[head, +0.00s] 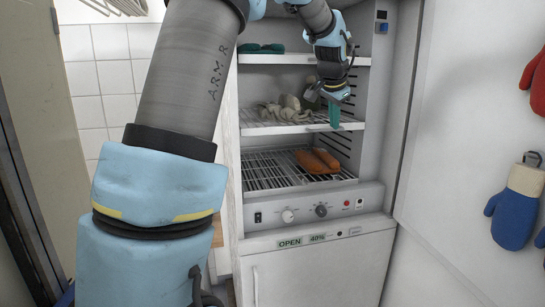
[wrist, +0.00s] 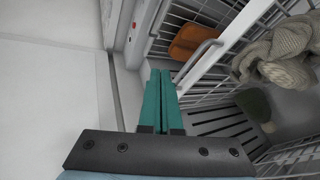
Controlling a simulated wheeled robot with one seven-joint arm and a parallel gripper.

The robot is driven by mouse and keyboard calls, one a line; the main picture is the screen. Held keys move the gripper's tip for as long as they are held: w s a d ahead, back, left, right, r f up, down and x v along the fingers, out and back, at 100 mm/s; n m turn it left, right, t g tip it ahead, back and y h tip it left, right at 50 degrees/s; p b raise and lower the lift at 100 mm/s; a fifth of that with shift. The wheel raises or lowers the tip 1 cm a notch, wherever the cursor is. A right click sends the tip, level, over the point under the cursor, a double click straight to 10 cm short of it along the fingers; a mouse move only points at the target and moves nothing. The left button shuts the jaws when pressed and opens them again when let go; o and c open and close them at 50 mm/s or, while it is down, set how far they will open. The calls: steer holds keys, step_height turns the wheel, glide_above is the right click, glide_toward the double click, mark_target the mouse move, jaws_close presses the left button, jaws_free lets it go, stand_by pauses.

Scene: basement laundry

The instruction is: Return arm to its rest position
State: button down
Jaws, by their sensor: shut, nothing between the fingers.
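My gripper (head: 334,115) is at the front of the open upper cabinet, level with its middle rack, with the teal fingers pointing down. In the wrist view the two teal fingers (wrist: 161,100) lie together, shut and empty. My blue and grey arm crosses the left of the head view and reaches over to the cabinet. Part of the middle rack's right side is hidden behind the gripper.
The middle rack (head: 262,129) holds a pale knitted bundle (head: 285,108). The lower rack (head: 262,176) holds orange-brown items (head: 318,161). Something dark green (head: 262,48) lies on the top shelf. The open door (head: 455,120) stands at right, with mitts (head: 514,205) hanging on it.

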steer(key=s+a+f+n+g+y, duration=0.1)
steer(key=s+a+f+n, duration=0.3)
steer(key=a, duration=0.4)
steer(key=s+a+f+n+g+y, duration=0.1)
steer(key=s+a+f, duration=0.2)
steer(key=a+f, duration=0.4)
steer(key=s+a+f+n+g, duration=0.1)
steer(key=s+a+f+n, duration=0.2)
steer(key=s+a, duration=0.3)
steer(key=s+a+f+n+g, duration=0.1)
steer(key=s+a+f+n, duration=0.2)
steer(key=s, duration=0.8)
steer(key=a+f, duration=0.2)
steer(key=a, duration=0.2)
steer(key=shift+s+a+f, duration=0.25)
steer(key=shift+a+f, duration=0.05)
